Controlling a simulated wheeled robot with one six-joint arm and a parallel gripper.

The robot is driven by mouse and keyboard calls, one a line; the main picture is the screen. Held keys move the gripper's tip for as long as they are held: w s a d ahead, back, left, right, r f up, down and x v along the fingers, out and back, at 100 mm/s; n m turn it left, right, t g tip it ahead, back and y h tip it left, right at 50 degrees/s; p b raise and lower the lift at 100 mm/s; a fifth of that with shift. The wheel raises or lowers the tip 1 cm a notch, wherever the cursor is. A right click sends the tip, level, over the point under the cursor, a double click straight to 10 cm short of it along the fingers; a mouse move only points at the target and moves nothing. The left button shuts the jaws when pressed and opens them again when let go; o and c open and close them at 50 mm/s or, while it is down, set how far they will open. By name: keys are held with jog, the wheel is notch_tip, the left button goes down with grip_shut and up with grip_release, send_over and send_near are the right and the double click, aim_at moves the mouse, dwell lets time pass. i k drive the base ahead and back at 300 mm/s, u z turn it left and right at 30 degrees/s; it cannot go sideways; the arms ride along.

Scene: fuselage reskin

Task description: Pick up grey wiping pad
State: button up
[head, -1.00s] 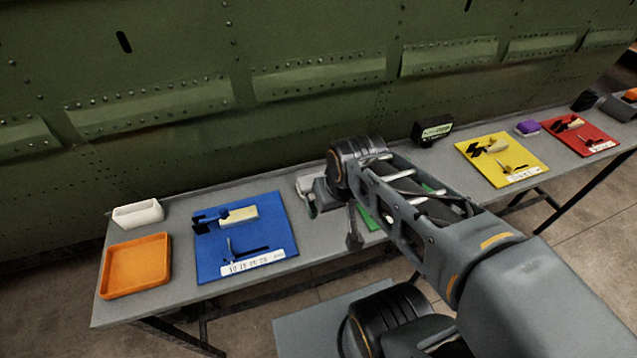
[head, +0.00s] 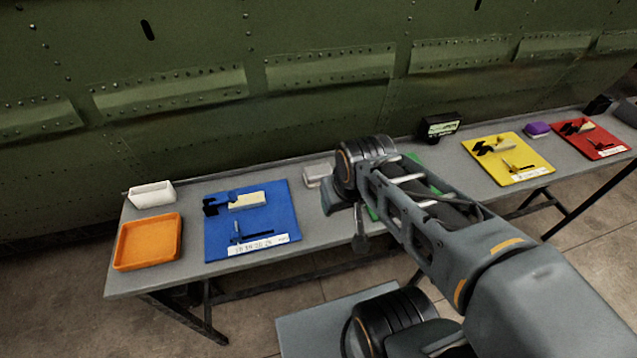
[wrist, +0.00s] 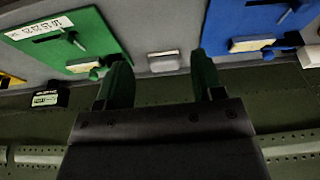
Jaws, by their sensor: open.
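The grey wiping pad (head: 317,175) is a small pale grey block on the table, just right of the blue board and left of my arm's wrist in the head view. In the wrist view the pad (wrist: 164,62) lies beyond the fingertips, between them and apart from them. My gripper (wrist: 160,72) is open and empty, with its two green fingers spread. In the head view my gripper is mostly hidden behind my own wrist.
The blue board (head: 283,222) with tools lies left of the pad. A green board (wrist: 99,25) lies on its other side. A white bin (head: 152,195) and orange tray (head: 125,246) stand at the left end. The green riveted fuselage (head: 200,140) rises behind the table.

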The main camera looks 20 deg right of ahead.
aim_at(313, 177)
jog(key=k, duration=0.35)
jog(key=u, duration=1.7)
jog(key=i, duration=0.8)
jog(key=z, duration=2.1)
